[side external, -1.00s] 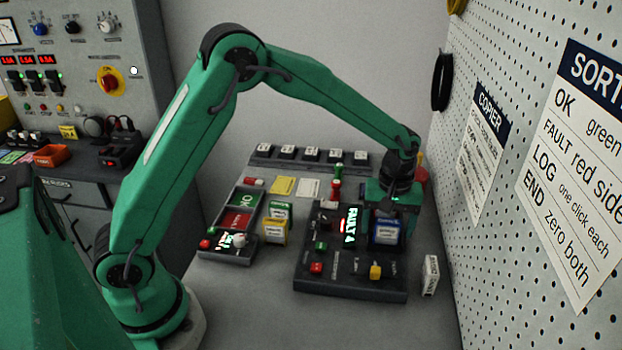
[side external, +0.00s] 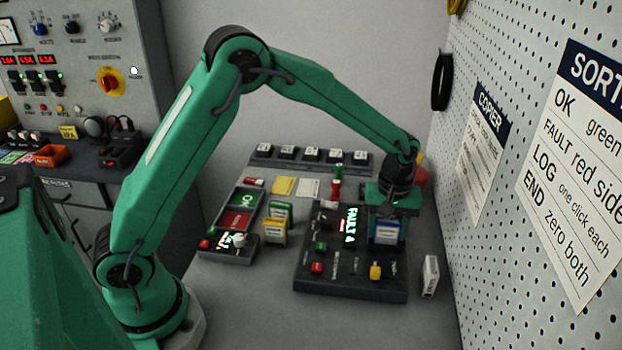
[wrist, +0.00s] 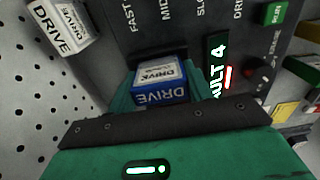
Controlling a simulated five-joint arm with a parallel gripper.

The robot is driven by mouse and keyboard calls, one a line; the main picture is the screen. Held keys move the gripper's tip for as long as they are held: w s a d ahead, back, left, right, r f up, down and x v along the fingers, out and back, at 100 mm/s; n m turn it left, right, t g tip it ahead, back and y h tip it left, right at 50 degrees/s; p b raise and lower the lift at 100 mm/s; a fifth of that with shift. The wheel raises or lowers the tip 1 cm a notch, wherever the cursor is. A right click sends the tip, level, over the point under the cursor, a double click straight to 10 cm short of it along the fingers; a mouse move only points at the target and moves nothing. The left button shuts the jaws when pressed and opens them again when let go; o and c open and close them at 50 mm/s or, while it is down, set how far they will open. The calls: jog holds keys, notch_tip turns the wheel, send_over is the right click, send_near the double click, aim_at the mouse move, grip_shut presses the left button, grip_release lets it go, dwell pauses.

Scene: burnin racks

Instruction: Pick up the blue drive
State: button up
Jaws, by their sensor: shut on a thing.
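The blue drive (side external: 386,231) stands upright at the right part of the dark copier panel (side external: 330,285). It has a white label, and in the wrist view the blue drive (wrist: 160,84) shows its lettered top between my fingers. My gripper (side external: 388,222) is above the panel, pointing down, and is shut on the blue drive; it also fills the lower part of the wrist view (wrist: 160,95). The drive's lower end is partly hidden, so I cannot tell whether it is clear of the panel.
A white drive (side external: 430,275) stands right of the panel, near the pegboard wall (side external: 500,130). The display (side external: 350,226) reads FAULT 4. Bare table lies in front.

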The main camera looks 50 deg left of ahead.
aim_at(389, 222)
jog(key=shift+r, duration=0.15)
jog(key=shift+r, duration=0.45)
notch_tip(389, 222, up, 3)
jog(key=shift+r, duration=0.15)
jog(key=s+d+r, duration=0.6)
jog(key=s+d, duration=0.2)
jog(key=shift+d+r, duration=0.25)
jog(key=s+a+f+n, duration=0.1)
jog(key=s+a+n, duration=0.3)
jog(key=a, duration=0.5)
jog(key=s+a+f+n, duration=0.1)
jog(key=s+a+n, duration=0.3)
jog(key=a+n, duration=0.4)
jog(key=s+a+f+n, duration=0.1)
jog(key=s+a+n, duration=0.4)
jog(key=a, duration=0.5)
jog(key=shift+a+f+n, duration=0.15)
jog(key=shift+a+n, duration=0.1)
jog(key=shift+n, duration=0.25)
